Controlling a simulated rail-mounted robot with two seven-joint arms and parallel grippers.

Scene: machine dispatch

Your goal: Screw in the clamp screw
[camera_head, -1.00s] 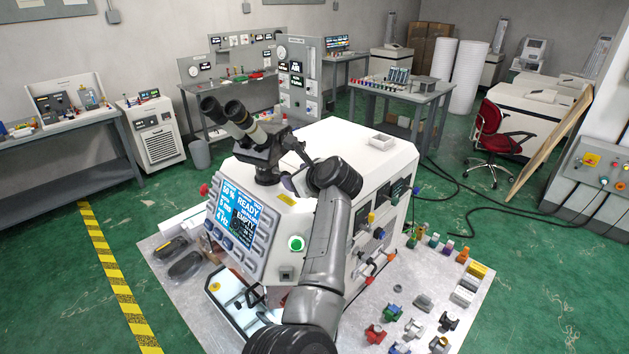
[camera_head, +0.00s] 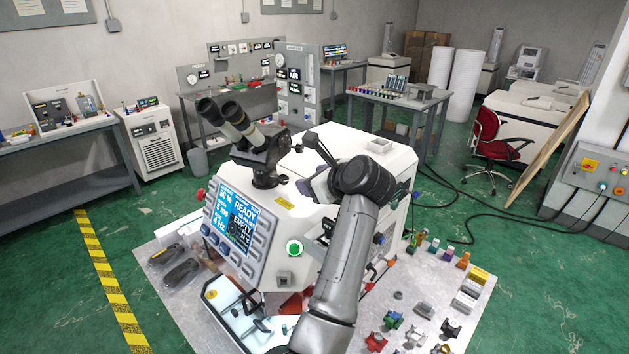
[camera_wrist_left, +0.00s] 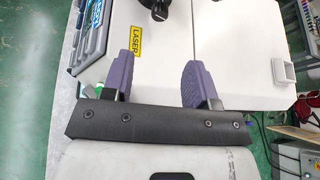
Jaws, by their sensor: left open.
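The white machine (camera_head: 340,150) with a microscope (camera_head: 245,140) stands on the workbench; its screen (camera_head: 237,220) reads READY and EMPTY. A lit white tray (camera_head: 222,308) at its lower front holds dark clamp-like parts (camera_head: 256,327). I cannot tell the clamp screw for certain. My left gripper (camera_wrist_left: 157,78) is open with its purple fingers apart and nothing between them, over the machine near the yellow LASER label (camera_wrist_left: 150,40). In the head view my arm hides part of the machine's front and right side. My right gripper is not in view.
Several coloured knobs and small fixtures (camera_head: 393,320) lie on the bench right of the machine. Two dark oval items (camera_head: 181,272) lie at the bench's left. A small open white box (camera_head: 379,145) sits on the machine's top. Cables and a red chair (camera_head: 488,130) are at the right.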

